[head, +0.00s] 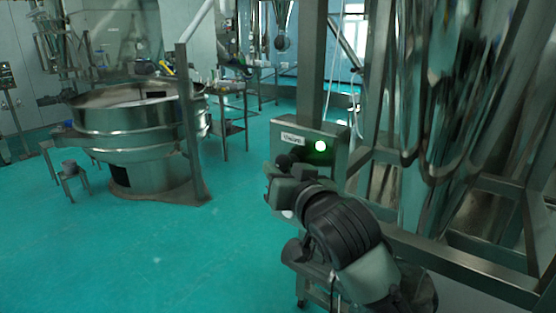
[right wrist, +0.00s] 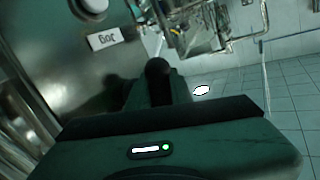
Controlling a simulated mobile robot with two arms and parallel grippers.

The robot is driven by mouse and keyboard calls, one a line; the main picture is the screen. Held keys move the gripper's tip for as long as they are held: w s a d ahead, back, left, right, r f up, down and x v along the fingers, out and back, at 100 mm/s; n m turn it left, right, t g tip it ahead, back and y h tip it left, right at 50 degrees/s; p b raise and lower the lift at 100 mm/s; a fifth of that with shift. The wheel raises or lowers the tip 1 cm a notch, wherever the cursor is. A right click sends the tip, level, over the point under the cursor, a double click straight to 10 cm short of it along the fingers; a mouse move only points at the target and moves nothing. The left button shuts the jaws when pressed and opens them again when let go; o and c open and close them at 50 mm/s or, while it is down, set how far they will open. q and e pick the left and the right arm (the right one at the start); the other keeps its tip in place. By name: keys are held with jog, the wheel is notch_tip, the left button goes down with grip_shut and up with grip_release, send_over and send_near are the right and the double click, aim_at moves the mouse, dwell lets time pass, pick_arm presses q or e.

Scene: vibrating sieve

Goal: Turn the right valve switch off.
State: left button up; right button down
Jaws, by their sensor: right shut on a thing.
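A grey metal switch box (head: 338,132) is mounted on an upright post in the middle of the head view. It has a white label (head: 292,140), a lit round button (head: 320,146) and a dark valve switch knob (head: 284,160) below the label. My right gripper (head: 280,173) is at the box's lower left, shut on the knob, and its body hides part of the box. In the right wrist view, the tilted box panel (right wrist: 60,50) and the rounded dark knob (right wrist: 158,68) show just beyond the gripper. The knob's exact angle is hard to tell. My left gripper is not in view.
A large round steel sieve (head: 140,120) stands at the left on the green floor. Steel frames and a shiny hopper (head: 430,120) crowd the right side, close to my right arm. The floor (head: 130,250) at the front left is clear.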

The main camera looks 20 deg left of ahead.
jog(key=g+h+p, duration=0.1)
jog(key=p, duration=0.2)
jog(key=n+g+h+p, duration=0.1)
jog(key=p, duration=0.2)
jog(key=shift+r, duration=0.4)
jog(key=shift+f+n+g+h+p, duration=0.3)
jog(key=shift+n+g+h, duration=0.2)
jog(key=shift+h, duration=0.4)
jog(key=n+g+h, duration=0.1)
jog(key=h, duration=0.1)
jog(key=g+h, duration=0.1)
jog(key=h, duration=0.1)
jog(key=shift+s+d+f+n, duration=0.1)
jog(key=shift+d+f+n, duration=0.05)
jog(key=shift+n, duration=0.25)
jog(key=c, duration=1.5)
grip_release()
jog(key=shift+c, duration=0.2)
